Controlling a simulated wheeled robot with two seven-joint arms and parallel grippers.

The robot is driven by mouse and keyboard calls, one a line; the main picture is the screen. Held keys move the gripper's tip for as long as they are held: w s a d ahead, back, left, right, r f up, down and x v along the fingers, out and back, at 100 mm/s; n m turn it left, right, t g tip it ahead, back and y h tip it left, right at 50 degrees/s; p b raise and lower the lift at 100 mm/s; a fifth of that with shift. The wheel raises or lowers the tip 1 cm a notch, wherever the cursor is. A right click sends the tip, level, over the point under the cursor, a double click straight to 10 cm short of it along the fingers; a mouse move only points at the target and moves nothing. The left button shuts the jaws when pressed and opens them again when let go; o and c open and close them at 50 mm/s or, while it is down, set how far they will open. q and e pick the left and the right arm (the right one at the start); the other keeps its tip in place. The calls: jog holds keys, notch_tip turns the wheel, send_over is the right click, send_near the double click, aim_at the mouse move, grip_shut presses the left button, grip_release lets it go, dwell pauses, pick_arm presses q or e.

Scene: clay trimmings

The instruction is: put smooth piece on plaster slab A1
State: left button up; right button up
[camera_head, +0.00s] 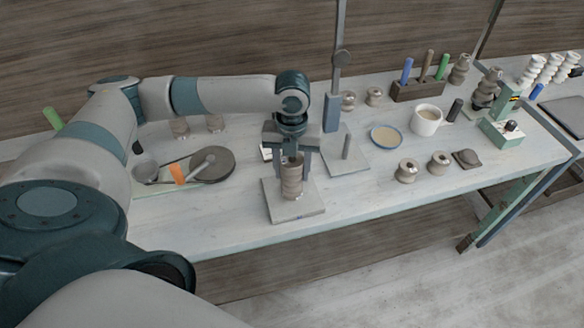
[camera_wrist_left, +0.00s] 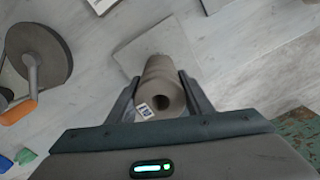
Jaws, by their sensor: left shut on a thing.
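My left gripper (camera_head: 291,160) points down and is shut on a grey-brown clay piece (camera_head: 292,182). The piece is upright over a square pale plaster slab (camera_head: 312,208) near the table's front edge. I cannot tell whether its base touches the slab. In the left wrist view the piece (camera_wrist_left: 160,78) sits between the two fingers (camera_wrist_left: 161,96), with a hole in its end and a small printed tag. Part of the slab (camera_wrist_left: 165,40) shows beyond it. No slab label is readable. My right gripper is not in view.
Another slab (camera_head: 360,163) with a small upright grey piece (camera_head: 346,147) is just right. A dark round disc (camera_head: 222,172) lies left. Spool-shaped pieces (camera_head: 405,172), a blue-rimmed dish (camera_head: 386,137) and a white mug (camera_head: 427,121) stand right. The front table strip (camera_head: 200,235) is clear.

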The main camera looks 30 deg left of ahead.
pick_arm(q)
jog(key=o, duration=1.4)
jog(key=shift+f, duration=0.15)
jog(key=shift+o, duration=0.5)
jog(key=shift+r, duration=0.65)
notch_tip(320, 180, up, 11)
jog(key=b, duration=0.3)
